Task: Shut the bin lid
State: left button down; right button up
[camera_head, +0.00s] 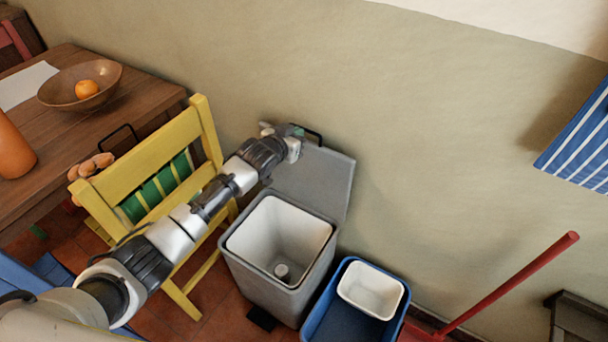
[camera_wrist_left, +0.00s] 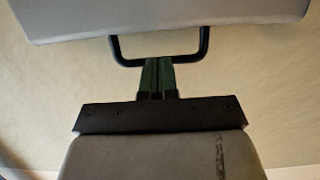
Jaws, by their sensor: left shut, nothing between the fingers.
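The grey bin (camera_head: 262,287) stands on the floor by the wall with a pale inner bucket (camera_head: 280,235) in it. Its grey lid (camera_head: 322,182) is open, tilted up and back towards the wall. The lid's black handle (camera_head: 312,134) is at its upper edge; in the left wrist view the handle (camera_wrist_left: 203,48) is a dark loop below the lid (camera_wrist_left: 165,14). My left gripper (camera_head: 290,131) is at the lid's upper edge beside the handle. Its fingers (camera_wrist_left: 158,72) are shut and empty, overlapping the handle bar; I cannot tell whether they touch. My right gripper is not in view.
A yellow chair (camera_head: 150,158) stands left of the bin, under my left arm. A wooden table (camera_head: 60,130) with a bowl (camera_head: 60,92) is further left. A blue container (camera_head: 340,318) with a white tub (camera_head: 372,290) sits right of the bin. A red handle (camera_head: 515,280) leans further right.

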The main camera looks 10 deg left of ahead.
pick_arm(q)
jog(key=shift+f, duration=0.3)
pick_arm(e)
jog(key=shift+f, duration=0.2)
pick_arm(q)
jog(key=shift+f+b, duration=0.25)
jog(key=shift+b, duration=0.05)
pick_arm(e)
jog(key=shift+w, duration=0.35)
pick_arm(q)
jog(key=shift+f, duration=0.2)
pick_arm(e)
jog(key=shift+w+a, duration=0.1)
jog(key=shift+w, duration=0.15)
pick_arm(q)
jog(key=shift+f, duration=0.25)
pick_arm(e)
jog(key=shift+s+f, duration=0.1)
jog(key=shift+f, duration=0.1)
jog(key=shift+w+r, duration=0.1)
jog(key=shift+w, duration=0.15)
